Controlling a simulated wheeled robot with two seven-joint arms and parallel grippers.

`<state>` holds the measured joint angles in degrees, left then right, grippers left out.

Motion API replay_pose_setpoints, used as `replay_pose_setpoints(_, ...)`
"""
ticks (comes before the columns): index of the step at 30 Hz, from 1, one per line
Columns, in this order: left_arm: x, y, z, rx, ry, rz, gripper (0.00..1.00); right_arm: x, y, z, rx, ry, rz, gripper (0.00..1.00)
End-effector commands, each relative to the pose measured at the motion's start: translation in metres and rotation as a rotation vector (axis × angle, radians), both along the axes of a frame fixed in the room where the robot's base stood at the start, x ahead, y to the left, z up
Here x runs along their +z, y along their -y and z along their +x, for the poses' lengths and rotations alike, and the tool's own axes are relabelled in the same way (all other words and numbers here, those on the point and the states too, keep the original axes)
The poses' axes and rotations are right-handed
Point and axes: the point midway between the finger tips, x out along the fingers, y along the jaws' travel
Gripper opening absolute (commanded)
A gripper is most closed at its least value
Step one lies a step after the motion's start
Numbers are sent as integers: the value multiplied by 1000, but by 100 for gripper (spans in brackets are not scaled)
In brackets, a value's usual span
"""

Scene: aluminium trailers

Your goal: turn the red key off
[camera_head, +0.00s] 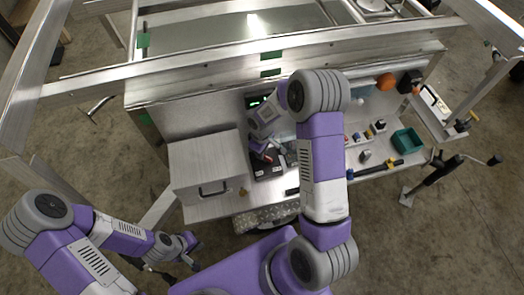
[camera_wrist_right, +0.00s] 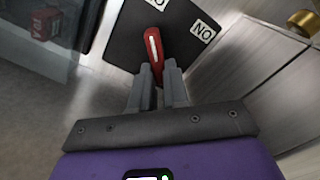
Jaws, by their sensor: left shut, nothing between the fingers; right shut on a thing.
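The red key (camera_wrist_right: 154,48) sits on a dark plate (camera_wrist_right: 128,32) with white labels, one reading "NO" as seen in the right wrist view. My right gripper (camera_wrist_right: 159,76) is shut on the red key, with its fingers on the near end of the key. In the head view my right gripper (camera_head: 262,150) is over the black panel (camera_head: 268,165), small and partly hidden by my arm. My left gripper (camera_head: 190,250) is shut and empty, low on the left, away from the panel.
A grey box with a handle (camera_head: 205,165) stands left of the panel. A green bin (camera_head: 407,141), a hammer-like tool (camera_head: 377,169) and small blocks lie to the right on the bench. A brass knob (camera_wrist_right: 303,22) shows beside the plate. Metal rails cross the back.

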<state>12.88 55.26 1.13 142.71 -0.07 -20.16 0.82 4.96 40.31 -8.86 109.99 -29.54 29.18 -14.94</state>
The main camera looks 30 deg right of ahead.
Motion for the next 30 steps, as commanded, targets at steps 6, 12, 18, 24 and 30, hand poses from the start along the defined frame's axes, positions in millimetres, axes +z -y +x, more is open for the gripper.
replay_pose_setpoints(6, 0, 0, 0, 0, 0, 0, 0, 0, 0, -1, 47, -1, 0, 0)
replay_pose_setpoints(12, 0, 0, 0, 0, 0, 0, 0, 0, 0, -1, 58, -1, 0, 0)
replay_pose_setpoints(18, 0, 0, 0, 0, 0, 0, 0, 0, 0, -1, 58, -1, 0, 0)
replay_pose_setpoints(24, 0, 0, 0, 0, 0, 0, 0, 0, 0, -1, 57, -1, 0, 36)
replay_pose_setpoints(30, 0, 0, 0, 0, 0, 0, 0, 0, -1, -1, 56, -1, 0, 40)
